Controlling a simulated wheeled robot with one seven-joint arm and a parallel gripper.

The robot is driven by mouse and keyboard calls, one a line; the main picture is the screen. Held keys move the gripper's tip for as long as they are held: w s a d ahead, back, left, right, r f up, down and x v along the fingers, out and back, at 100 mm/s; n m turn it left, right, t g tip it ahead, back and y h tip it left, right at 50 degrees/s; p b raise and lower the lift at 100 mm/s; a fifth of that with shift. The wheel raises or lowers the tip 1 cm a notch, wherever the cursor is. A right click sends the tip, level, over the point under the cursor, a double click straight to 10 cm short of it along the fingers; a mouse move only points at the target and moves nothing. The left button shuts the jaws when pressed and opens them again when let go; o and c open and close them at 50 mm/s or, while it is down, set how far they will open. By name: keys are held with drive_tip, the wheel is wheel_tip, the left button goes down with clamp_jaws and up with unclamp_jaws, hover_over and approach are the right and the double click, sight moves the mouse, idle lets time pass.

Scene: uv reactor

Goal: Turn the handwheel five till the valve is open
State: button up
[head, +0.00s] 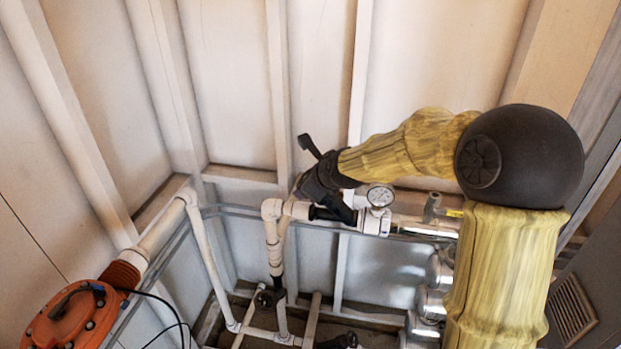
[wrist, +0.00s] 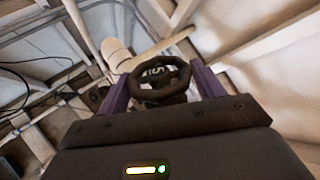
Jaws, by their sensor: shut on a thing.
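A dark handwheel (wrist: 160,98) with a round rim and spokes sits between the two purple fingers of my gripper (wrist: 158,77) in the wrist view. The fingers are closed on opposite sides of its rim. No number on it can be read, so I cannot tell whether it is handwheel five, and I cannot tell how far its valve is open. In the head view my yellow arm reaches left to the white pipework, with its dark wrist at the pipe beside the gauge. The held wheel cannot be made out clearly there.
A round pressure gauge (head: 380,196) is right of my wrist. White pipes (head: 274,235) drop to the floor, with a dark valve wheel (head: 265,299) low down. An orange flanged vessel (head: 70,318) stands at lower left. Ribbed wall panels (head: 235,80) lie close behind.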

drive_tip(key=shift+d+r+n+g+y+p, duration=0.1)
drive_tip(key=shift+r+n+g+y+p, duration=0.2)
drive_tip(key=shift+g+p, duration=0.65)
drive_tip(key=g+p, duration=0.1)
drive_tip(key=p, duration=0.2)
drive_tip(key=n+g+y+p, duration=0.1)
drive_tip(key=g+p, duration=0.1)
drive_tip(key=p, duration=0.2)
drive_tip(key=shift+w+r+n+y+p, duration=0.2)
drive_tip(key=shift+r+n+y+p, duration=0.05)
drive_tip(key=shift+n+y+p, duration=0.05)
drive_tip(key=n+g+p, duration=0.1)
drive_tip(key=g+p, duration=0.1)
drive_tip(key=p, duration=0.2)
drive_tip(key=n+g+y+p, duration=0.1)
drive_tip(key=g+p, duration=0.2)
drive_tip(key=p, duration=0.1)
drive_tip(key=shift+w+f+p, duration=0.2)
drive_tip(key=shift+p, duration=0.2)
drive_tip(key=n+g+p, duration=0.1)
drive_tip(key=g, duration=0.1)
drive_tip(key=n+g, duration=0.1)
drive_tip(key=g, duration=0.1)
drive_tip(key=shift+w+f+p, duration=0.1)
drive_tip(key=shift+f+p, duration=0.2)
drive_tip(key=shift+p, duration=0.1)
drive_tip(key=shift+n+g, duration=0.4)
drive_tip(key=shift+g, duration=0.15)
